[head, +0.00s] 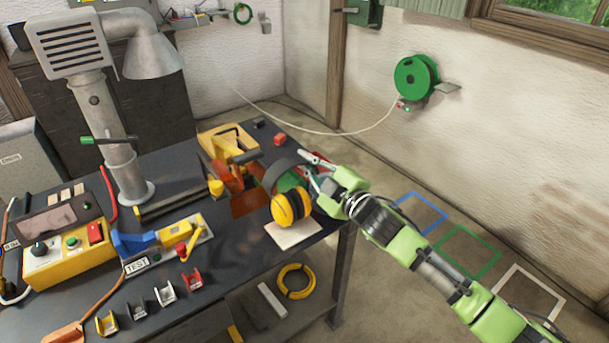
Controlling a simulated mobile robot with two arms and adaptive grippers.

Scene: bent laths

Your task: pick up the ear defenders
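The band arches up behind the near cup. My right gripper (304,164) reaches in from the right, close to the band and the right side of the cup. Its two fingers are spread apart, and I see nothing clamped between them. Whether a finger touches the band I cannot tell. The far cup is mostly hidden. My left gripper is not in view.
A pale pad (295,234) lies at the bench edge under the cup. Orange and yellow tools (228,145) stand behind to the left. A yellow and blue test device (165,243) is further left. A fume pipe (115,150) rises at the left.

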